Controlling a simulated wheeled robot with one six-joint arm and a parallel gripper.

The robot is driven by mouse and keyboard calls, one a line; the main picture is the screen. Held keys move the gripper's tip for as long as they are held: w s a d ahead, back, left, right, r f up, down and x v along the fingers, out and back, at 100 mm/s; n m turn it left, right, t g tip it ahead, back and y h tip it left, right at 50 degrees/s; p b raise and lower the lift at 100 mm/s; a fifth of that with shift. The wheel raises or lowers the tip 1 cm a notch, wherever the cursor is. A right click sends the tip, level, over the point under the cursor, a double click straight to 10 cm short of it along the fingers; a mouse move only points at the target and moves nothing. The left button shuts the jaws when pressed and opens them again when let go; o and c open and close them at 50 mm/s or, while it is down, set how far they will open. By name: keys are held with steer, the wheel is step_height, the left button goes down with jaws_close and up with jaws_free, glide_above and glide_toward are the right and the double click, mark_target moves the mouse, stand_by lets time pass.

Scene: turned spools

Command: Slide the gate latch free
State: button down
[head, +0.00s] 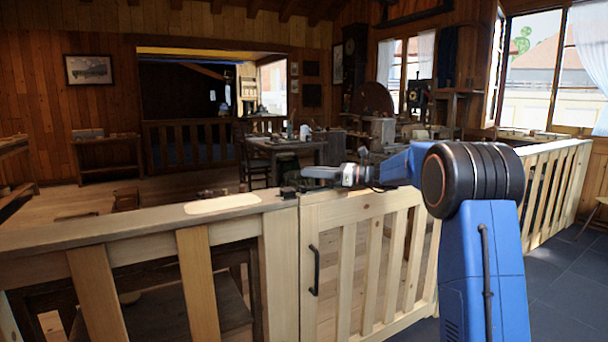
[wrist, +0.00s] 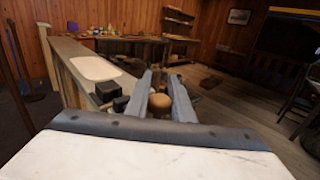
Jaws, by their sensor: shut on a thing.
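The pale wooden gate (head: 365,265) stands closed in line with the fence, with a dark upright pull handle (head: 314,270) on its face. The black gate latch (head: 288,192) sits on top at the joint between gate and fence post. In the wrist view, dark latch blocks (wrist: 108,92) show just left of the fingers. My gripper (head: 303,184) reaches in from the right at the latch; it also shows in the wrist view (wrist: 160,82). It is shut on a round brown knob (wrist: 158,104) between its fingers. The fingers partly hide the knob and latch.
The fence top rail (head: 130,224) runs left from the gate, with a pale oval plate (head: 222,204) on it. More fence (head: 552,185) continues at right. Beyond are a table (head: 290,148), a chair and workshop benches. Wooden floor beyond the fence is partly open.

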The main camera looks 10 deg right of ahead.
steer(key=c, duration=1.6)
jaws_free()
steer(key=shift+w+d, duration=0.1)
steer(key=shift+d, duration=0.2)
steer(key=v, duration=1.7)
steer(key=shift+d, duration=0.2)
